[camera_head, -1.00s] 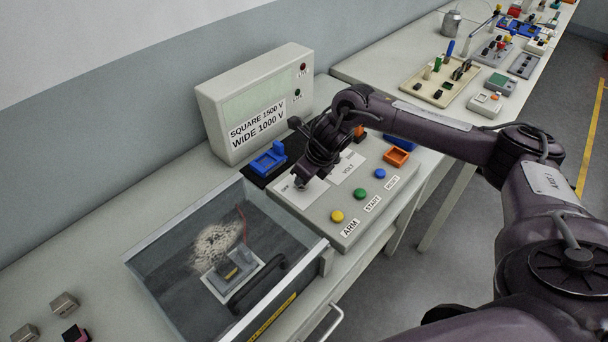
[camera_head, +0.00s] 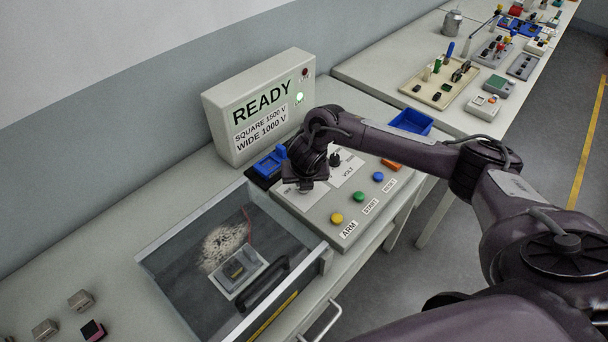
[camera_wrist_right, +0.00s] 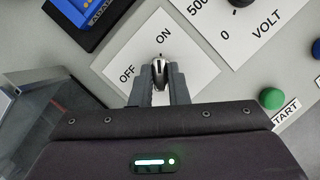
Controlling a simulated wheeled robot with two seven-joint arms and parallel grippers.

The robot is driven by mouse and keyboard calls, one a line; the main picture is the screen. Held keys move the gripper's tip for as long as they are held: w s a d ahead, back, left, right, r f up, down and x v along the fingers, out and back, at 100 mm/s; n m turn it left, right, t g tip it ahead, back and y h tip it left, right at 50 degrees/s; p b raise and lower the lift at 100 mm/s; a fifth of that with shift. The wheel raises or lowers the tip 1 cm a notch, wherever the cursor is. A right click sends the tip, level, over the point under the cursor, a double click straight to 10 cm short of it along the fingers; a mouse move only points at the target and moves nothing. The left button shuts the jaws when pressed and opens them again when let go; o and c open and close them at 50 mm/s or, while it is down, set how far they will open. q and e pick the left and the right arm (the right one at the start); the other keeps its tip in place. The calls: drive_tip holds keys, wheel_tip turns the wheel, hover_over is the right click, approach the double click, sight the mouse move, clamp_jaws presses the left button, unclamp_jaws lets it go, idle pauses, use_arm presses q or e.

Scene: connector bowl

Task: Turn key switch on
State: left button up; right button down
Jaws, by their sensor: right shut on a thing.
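The key switch (camera_wrist_right: 159,70) sits on a white label marked OFF and ON in the right wrist view. My right gripper (camera_wrist_right: 159,84) is shut on the key, with one finger on each side of it. The key points up in that view, toward the ON side. In the head view my right gripper (camera_head: 300,184) is over the near left part of the grey control panel (camera_head: 322,218) and hides the key. The display box (camera_head: 225,120) reads READY and its green lamp (camera_head: 299,98) is lit. My left gripper is not in view.
The panel carries a yellow button (camera_head: 337,218), a green button (camera_head: 359,196), a blue button (camera_head: 378,177) and a black VOLT knob (camera_head: 335,159). A blue adapter (camera_head: 270,163) stands behind. A clear-lidded box (camera_head: 160,262) stands at the left.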

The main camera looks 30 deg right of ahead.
drive_tip(key=shift+w+r+m+p, duration=0.1)
drive_tip(key=shift+m+p, duration=0.2)
drive_tip(key=shift+m, duration=0.2)
drive_tip(key=c, duration=1.4)
unclamp_jaws()
drive_tip(key=p+v, duration=0.1)
drive_tip(key=v, duration=0.6)
drive_tip(key=shift+s+a+r, duration=0.2)
drive_tip(key=shift+r, duration=0.1)
